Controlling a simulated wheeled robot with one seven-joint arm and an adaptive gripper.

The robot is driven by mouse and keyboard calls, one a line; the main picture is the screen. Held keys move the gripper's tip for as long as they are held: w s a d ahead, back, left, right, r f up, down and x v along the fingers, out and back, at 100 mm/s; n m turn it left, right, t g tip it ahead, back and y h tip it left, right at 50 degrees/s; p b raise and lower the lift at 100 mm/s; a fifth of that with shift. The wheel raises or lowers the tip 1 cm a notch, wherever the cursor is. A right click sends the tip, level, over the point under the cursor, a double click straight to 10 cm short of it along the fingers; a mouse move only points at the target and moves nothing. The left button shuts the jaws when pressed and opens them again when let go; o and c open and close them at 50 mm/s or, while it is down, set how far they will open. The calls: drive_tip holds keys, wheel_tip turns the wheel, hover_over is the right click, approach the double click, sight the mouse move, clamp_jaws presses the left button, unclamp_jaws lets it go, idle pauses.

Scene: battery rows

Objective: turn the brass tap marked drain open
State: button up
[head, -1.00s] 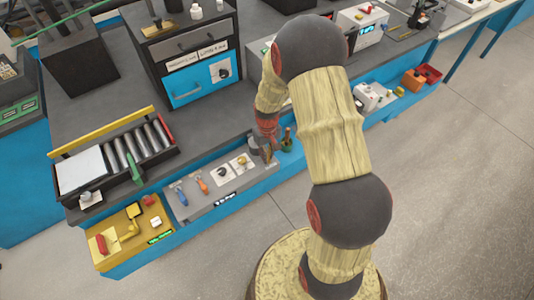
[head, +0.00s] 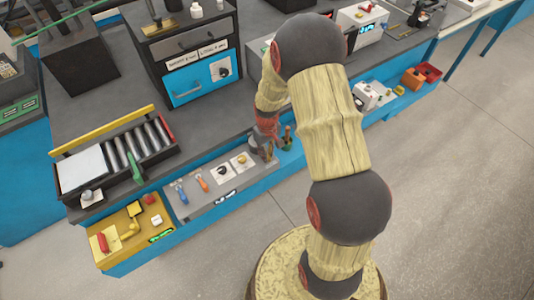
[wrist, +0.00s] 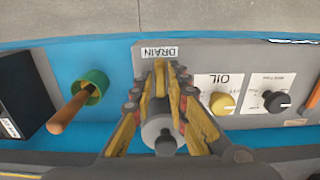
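The white DRAIN label (wrist: 160,52) shows on the grey panel (wrist: 205,61) in the wrist view, just beyond my gripper (wrist: 167,72). My gripper's fingers close in toward each other in front of the panel beside this label. A grey cylinder with a dark round end (wrist: 160,128) shows between the fingers; I cannot tell what it belongs to. The brass tap cannot be made out clearly, as my fingers cover that spot. In the head view my gripper (head: 263,150) is low at the right end of the panel, and the tap is not distinguishable there.
A yellow OIL knob (wrist: 222,103) and a black knob (wrist: 275,101) sit right of my gripper in the wrist view. A wooden handle in a green collar (wrist: 82,98) stands to its left. A dark box (wrist: 22,98) is farther left. The floor in front is clear.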

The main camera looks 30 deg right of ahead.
wheel_tip(320, 180, up, 12)
idle(0.8)
idle(0.4)
drive_tip(key=s+a+r+t, duration=0.2)
drive_tip(key=s+a+r, duration=0.5)
drive_tip(key=s+r, duration=0.3)
drive_tip(key=s+a+r+t, duration=0.3)
drive_tip(key=s+a+r, duration=0.4)
drive_tip(key=r, duration=0.8)
drive_tip(key=s, duration=0.3)
drive_tip(key=shift+r+m+t, duration=0.25)
drive_tip(key=shift+m+t, duration=0.05)
